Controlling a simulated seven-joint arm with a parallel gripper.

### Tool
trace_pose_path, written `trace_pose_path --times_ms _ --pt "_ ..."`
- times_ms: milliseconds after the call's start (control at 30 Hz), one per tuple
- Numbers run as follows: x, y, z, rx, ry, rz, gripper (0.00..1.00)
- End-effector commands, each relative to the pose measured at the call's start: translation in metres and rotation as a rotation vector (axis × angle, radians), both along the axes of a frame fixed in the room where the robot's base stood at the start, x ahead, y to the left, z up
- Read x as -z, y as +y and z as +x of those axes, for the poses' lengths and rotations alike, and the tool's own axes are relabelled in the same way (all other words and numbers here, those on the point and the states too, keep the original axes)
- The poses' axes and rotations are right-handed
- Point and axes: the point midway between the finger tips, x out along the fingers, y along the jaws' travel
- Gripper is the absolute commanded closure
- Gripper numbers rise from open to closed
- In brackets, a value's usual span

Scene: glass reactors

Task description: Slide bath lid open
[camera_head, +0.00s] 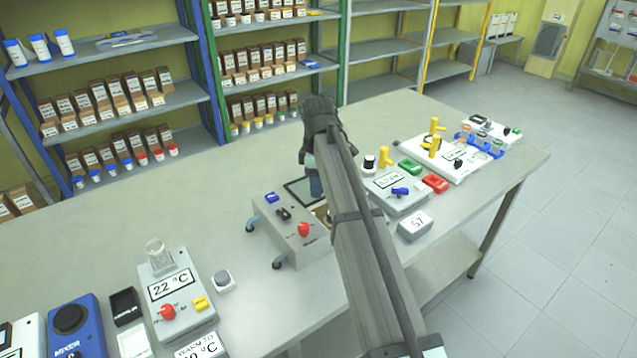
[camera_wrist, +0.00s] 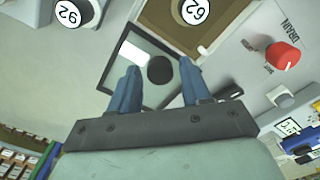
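The bath is a grey box (camera_head: 287,236) with a red drain knob, partly hidden by my arm in the head view. Its lid (camera_wrist: 127,52) is a dark-framed glass pane with a round black knob (camera_wrist: 160,70). The lid lies beside a brown-walled opening (camera_wrist: 160,22), which shows uncovered in part. A round white piece marked 62 (camera_wrist: 195,10) sits in that opening. My gripper (camera_wrist: 158,65) is open, with its two blue fingers apart on either side of the black knob in the picture. I cannot tell whether they touch it. In the head view a blue finger (camera_head: 315,182) shows above the lid.
A heater reading 22 °C with a beaker (camera_head: 160,254) stands left of the bath. A grey scale (camera_head: 397,192) and a block marked 57 (camera_head: 415,226) stand close to its right. A round piece marked 92 (camera_wrist: 68,14) shows near the lid. The bench behind the bath is clear.

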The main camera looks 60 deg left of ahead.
Motion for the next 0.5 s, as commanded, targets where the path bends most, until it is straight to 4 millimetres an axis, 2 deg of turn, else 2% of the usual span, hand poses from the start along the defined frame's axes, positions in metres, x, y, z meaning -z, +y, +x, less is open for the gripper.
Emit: trace_pose_path --times_ms 100,333,500 --pt "0.000 0.000 0.000 0.000 0.001 -0.001 0.43" --pt "0.000 0.000 0.000 0.000 0.001 -0.001 0.43" --pt "-0.013 0.000 0.000 -0.001 0.000 0.000 0.43"
